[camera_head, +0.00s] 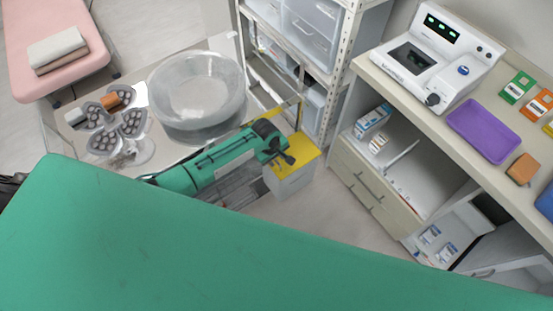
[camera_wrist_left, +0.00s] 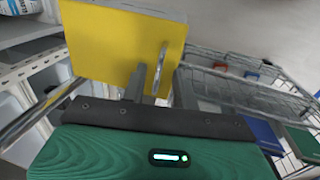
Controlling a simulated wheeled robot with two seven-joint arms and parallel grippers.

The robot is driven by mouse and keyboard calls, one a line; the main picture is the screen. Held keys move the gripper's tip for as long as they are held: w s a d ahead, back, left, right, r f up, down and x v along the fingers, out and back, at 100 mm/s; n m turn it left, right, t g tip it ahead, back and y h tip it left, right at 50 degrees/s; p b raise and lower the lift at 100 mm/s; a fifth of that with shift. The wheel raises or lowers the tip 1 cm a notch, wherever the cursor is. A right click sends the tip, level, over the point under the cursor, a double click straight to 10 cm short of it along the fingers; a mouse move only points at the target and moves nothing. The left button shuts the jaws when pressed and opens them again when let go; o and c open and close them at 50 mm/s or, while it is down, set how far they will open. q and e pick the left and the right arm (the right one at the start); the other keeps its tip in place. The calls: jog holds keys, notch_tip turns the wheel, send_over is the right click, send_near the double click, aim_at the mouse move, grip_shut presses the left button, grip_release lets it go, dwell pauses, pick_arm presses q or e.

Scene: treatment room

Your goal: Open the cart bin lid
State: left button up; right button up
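The cart bin (camera_head: 291,184) is a pale grey box at the right end of the metal cart, in the middle of the head view. Its yellow lid (camera_head: 306,153) lies flat on top, and shows large in the left wrist view (camera_wrist_left: 105,45). A thin metal handle (camera_wrist_left: 162,62) stands on the lid near its right edge there. My left gripper (camera_head: 284,152) is over the lid. In the left wrist view its two grey fingers (camera_wrist_left: 154,84) are a little apart, close to the handle; whether they touch it is unclear. My right gripper is not in view.
The cart top (camera_head: 150,165) bears a large clear basin (camera_head: 198,95) and kidney dishes (camera_head: 112,122). A metal shelf rack (camera_head: 333,75) stands behind the bin. A counter (camera_head: 440,117) with drawers is at the right. The floor (camera_head: 330,215) between is clear.

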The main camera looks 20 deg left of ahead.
pick_arm(q)
jog(key=shift+w+d+f, duration=0.1)
jog(key=shift+f, duration=0.75)
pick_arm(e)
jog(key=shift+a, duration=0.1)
pick_arm(q)
grip_shut()
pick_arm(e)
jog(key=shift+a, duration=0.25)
pick_arm(q)
jog(key=shift+r, duration=0.15)
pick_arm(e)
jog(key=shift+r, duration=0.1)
